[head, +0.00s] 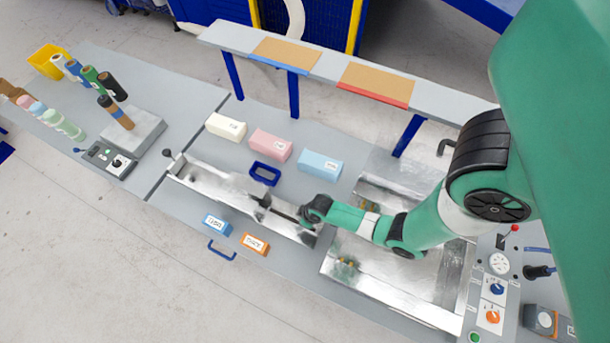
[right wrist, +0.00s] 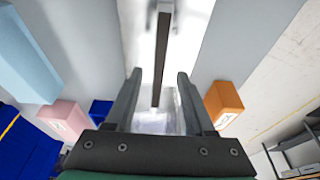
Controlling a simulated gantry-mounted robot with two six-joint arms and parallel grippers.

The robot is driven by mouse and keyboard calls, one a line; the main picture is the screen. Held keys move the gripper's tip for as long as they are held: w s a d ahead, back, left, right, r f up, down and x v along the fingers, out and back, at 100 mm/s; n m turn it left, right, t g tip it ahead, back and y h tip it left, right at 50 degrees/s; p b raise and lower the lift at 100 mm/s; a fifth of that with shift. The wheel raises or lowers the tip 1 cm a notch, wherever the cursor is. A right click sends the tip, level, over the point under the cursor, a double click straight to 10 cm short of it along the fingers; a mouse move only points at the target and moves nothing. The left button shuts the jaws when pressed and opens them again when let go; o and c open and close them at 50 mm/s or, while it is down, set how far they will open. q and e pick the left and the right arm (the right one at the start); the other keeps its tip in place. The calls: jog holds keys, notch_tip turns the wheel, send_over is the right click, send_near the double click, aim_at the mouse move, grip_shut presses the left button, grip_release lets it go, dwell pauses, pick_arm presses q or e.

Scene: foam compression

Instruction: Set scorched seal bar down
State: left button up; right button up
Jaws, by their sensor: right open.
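A long dark bar, likely the scorched seal bar (head: 282,214), lies lengthwise over the shiny metal channel (head: 210,180) in the middle of the bench. In the right wrist view the bar (right wrist: 164,50) runs straight away from me between my fingers. My right gripper (head: 307,222) is at the channel's right part, its jaws mostly hidden by the wrist. In the right wrist view its fingers (right wrist: 159,75) are open, with a gap on each side of the bar. I cannot tell whether the bar touches the channel floor. My left gripper is not in view.
White (head: 226,127), pink (head: 270,145) and light blue (head: 320,165) blocks stand behind the channel with a blue tray (head: 265,174). A small blue box (head: 216,224) and an orange box (head: 255,243) stand in front. A raised shelf (head: 325,68) runs along the back.

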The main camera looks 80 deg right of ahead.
jog(key=s+a, duration=0.1)
jog(key=s, duration=0.2)
jog(key=s+a, duration=0.1)
jog(key=s, duration=0.1)
jog(key=s+a, duration=0.1)
jog(key=s, duration=0.2)
jog(key=shift+s+a+f+b, duration=0.15)
jog(key=shift+s+f+b, duration=0.05)
jog(key=shift+s+b, duration=0.15)
